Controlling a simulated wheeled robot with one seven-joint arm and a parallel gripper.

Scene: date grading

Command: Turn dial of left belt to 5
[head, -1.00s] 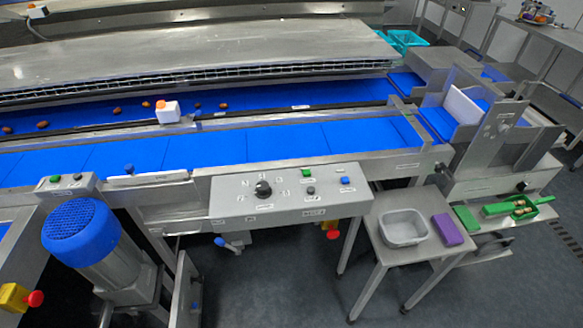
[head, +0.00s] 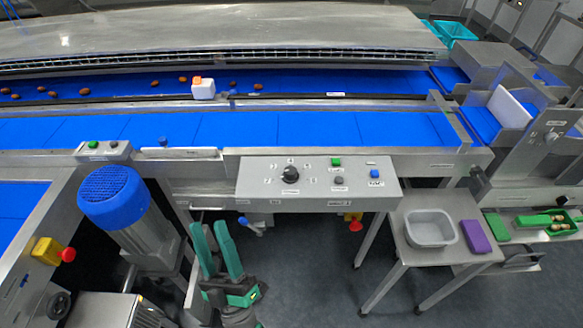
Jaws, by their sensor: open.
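A black dial (head: 290,174) sits on the grey control panel (head: 260,192) at the front of the blue belt (head: 300,129). Small number labels stand in an arc around it; its pointer is too small to read. My gripper (head: 210,228) is at the lower middle of the head view, its two teal fingers pointing up and spread apart, with nothing between them. It appears below and to the left of the panel, apart from the dial. Another blue belt (head: 20,212) runs at the left edge, with a dark round knob (head: 58,303) near its lower end.
A blue-capped motor (head: 113,195) stands left of my gripper. Green (head: 336,161) and blue (head: 374,173) buttons are on the panel. A red stop button (head: 68,254) is at left. A side table holds a grey tub (head: 430,228) and a purple block (head: 475,236).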

